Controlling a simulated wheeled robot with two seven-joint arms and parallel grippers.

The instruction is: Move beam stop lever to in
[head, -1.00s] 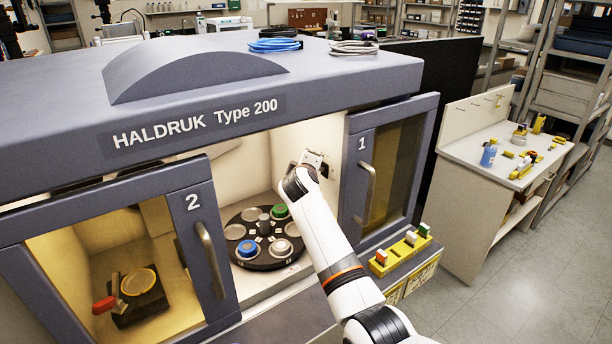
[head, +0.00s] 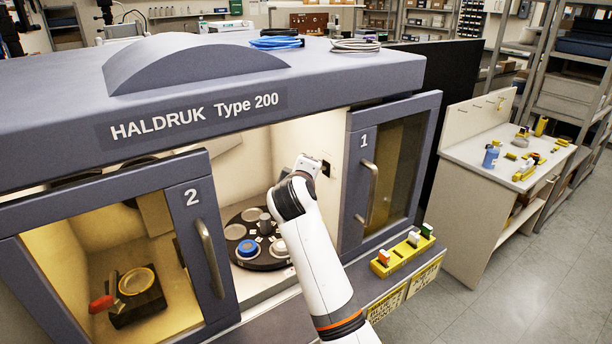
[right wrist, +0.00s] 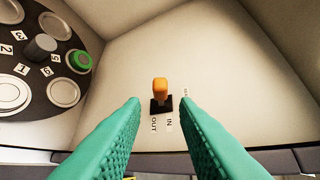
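The beam stop lever (right wrist: 160,88) shows in the right wrist view as an orange knob on a small black base, with OUT printed below left and IN below right. My left gripper is not in view.
A black carousel (head: 236,218) with numbered places and coloured pucks sits left of my right arm. Door 2 (head: 193,245) and door 1 (head: 356,185) flank the opening. A yellow block holder (head: 400,256) stands on the front ledge. A side bench (head: 458,145) is at right.

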